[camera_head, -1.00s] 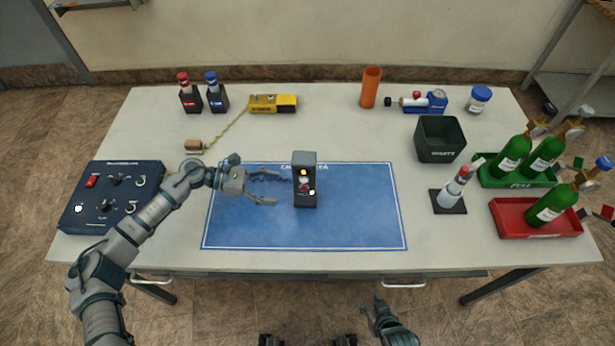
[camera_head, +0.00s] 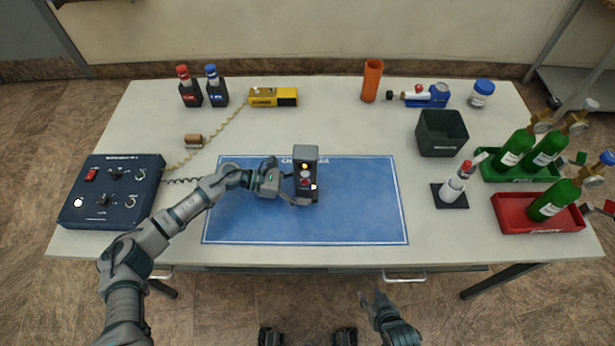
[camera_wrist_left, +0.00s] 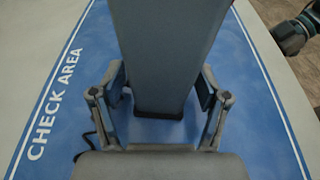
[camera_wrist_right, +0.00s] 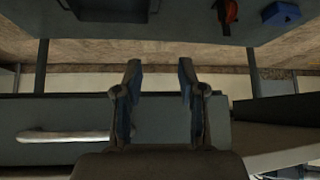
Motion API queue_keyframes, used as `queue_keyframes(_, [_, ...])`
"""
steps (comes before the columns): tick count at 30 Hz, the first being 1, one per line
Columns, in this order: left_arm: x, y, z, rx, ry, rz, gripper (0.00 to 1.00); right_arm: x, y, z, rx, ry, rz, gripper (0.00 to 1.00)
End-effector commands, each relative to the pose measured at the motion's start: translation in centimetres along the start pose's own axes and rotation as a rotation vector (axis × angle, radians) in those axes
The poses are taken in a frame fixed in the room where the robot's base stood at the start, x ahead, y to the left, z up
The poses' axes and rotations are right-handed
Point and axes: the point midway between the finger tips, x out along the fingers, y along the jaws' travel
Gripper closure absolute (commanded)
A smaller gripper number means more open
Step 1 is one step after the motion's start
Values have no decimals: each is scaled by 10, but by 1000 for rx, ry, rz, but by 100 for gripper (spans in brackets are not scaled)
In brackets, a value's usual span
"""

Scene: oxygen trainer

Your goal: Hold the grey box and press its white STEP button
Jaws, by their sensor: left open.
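The grey box (camera_head: 306,156) stands upright on the blue check area mat (camera_head: 350,225). Its front carries a lit yellow lamp, a reddish spot and a pale bright spot low down; its lettering is too small to read. My left gripper (camera_head: 292,186) is at the box's left side, open. In the left wrist view the box (camera_wrist_left: 168,45) stands between the spread fingers of the left gripper (camera_wrist_left: 160,90), with a finger close on each side; contact is unclear. My right gripper (camera_head: 372,302) is in front of the table, open and empty; its fingers (camera_wrist_right: 160,75) show apart.
A dark blue control unit (camera_head: 110,185) with a coiled cable is at the left. A yellow device (camera_head: 273,97) and bottles stand behind. A black bin (camera_head: 441,135), red tray (camera_head: 510,222) and green cylinders (camera_head: 545,150) are at the right. The mat right of the box is clear.

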Motion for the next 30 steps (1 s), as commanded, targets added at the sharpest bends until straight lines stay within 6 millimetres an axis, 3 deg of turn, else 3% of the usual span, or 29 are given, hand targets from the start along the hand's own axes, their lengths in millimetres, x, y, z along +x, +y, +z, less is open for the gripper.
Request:
queue_keyframes(9, [5, 0, 2, 1, 3, 0, 25, 2, 2, -2, 2, 9, -3, 60])
queue_keyframes(15, [7, 0, 3, 1, 6, 0, 72, 2, 2, -3, 2, 9, -3, 60])
queue_keyframes(30, [3, 0, 0, -1, 2, 1, 72, 2, 2, -2, 0, 9, -2, 60])
